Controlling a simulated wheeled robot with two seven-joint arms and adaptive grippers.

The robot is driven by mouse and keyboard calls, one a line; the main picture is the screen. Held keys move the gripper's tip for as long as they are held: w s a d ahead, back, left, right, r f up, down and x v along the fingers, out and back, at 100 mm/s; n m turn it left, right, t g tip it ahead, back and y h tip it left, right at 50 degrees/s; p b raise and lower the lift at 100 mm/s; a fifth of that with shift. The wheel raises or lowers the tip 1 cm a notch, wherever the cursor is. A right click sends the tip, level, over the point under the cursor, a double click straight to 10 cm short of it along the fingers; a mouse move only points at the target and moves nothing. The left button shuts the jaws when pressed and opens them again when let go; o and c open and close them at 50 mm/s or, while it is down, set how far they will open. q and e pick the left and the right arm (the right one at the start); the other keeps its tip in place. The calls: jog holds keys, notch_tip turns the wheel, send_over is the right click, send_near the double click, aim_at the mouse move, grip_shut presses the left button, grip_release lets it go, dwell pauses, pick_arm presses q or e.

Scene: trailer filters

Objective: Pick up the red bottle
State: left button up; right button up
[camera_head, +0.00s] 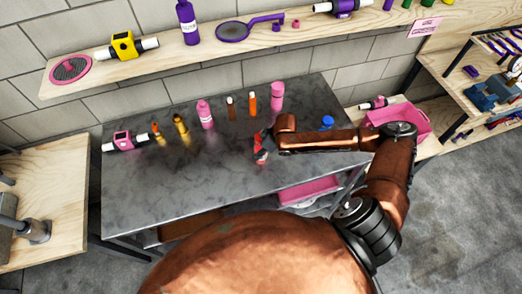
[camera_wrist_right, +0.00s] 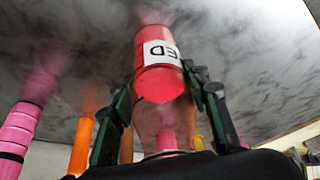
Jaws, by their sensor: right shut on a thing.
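The red bottle (camera_wrist_right: 162,65) with a white label is between the two dark fingers of my right gripper (camera_wrist_right: 165,88), which is shut on it. In the head view the red bottle (camera_head: 260,156) shows as a small red piece at the end of my right arm, over the grey table (camera_head: 185,180). The right gripper (camera_head: 264,147) partly covers it there. I cannot tell whether the bottle touches the table. My left gripper is not in view.
Behind the gripper stand a pink bottle (camera_head: 205,114), a brown bottle (camera_head: 231,108), an orange bottle (camera_head: 252,103) and a pink cylinder (camera_head: 277,96). A blue item (camera_head: 327,122) is close to my right arm. The table's front left is clear.

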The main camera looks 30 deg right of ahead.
jog(key=c, duration=0.8)
jog(key=shift+o, duration=0.2)
jog(key=shift+r, duration=0.1)
